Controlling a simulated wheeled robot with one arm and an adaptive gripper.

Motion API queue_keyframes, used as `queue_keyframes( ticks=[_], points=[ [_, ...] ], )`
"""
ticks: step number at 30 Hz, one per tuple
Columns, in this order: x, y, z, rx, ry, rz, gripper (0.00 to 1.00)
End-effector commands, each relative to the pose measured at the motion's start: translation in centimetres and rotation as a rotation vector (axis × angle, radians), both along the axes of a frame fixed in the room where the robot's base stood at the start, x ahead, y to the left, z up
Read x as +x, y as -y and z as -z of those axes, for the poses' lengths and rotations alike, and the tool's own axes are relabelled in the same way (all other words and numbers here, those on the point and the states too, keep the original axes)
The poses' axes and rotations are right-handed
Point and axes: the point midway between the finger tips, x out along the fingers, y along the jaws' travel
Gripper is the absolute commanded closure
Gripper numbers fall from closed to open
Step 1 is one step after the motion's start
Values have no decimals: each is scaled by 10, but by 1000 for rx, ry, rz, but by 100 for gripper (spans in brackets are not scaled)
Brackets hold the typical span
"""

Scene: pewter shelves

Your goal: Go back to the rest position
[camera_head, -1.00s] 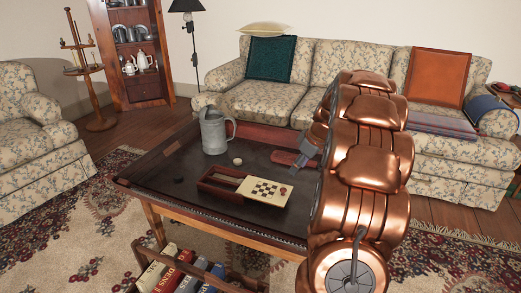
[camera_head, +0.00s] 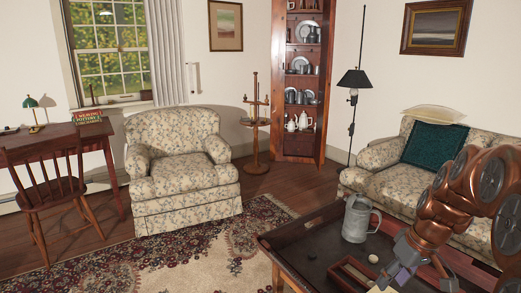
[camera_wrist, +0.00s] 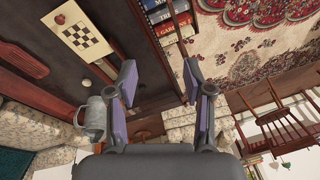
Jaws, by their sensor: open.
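My gripper (camera_wrist: 160,78) is open in the wrist view, its two purple-padded fingers apart with nothing between them. In the head view my gripper (camera_head: 402,274) is at the lower right, over the dark tray-top table (camera_head: 300,240). A grey pewter tankard (camera_head: 356,219) stands upright on the table, up and left of the gripper. The tankard also shows in the wrist view (camera_wrist: 91,119), left of the fingers. A checkered board (camera_wrist: 77,34) with a small reddish piece lies on the table. My arm hides the table's right part in the head view.
A floral armchair (camera_head: 182,170) stands at centre left and a floral sofa (camera_head: 390,185) at the right. A desk (camera_head: 62,140) with a wooden chair (camera_head: 50,190) is at the left. The patterned rug (camera_head: 190,250) is open floor.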

Motion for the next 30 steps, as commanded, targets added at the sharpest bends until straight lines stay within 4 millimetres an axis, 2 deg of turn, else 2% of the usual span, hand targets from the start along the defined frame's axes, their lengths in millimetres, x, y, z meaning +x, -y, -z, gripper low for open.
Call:
queue_keyframes(
  ticks=[1, 9, 15, 24, 30],
  points=[
    [-8, -16, -24, 0, -17, -2, 49],
    [-61, -80, -83, -15, -117, 31, 49],
    [-107, -114, -123, -45, -186, 62, 49],
    [-179, -147, -178, -109, -267, 118, 49],
    [-221, -156, -204, -154, -304, 155, 49]
  ],
)
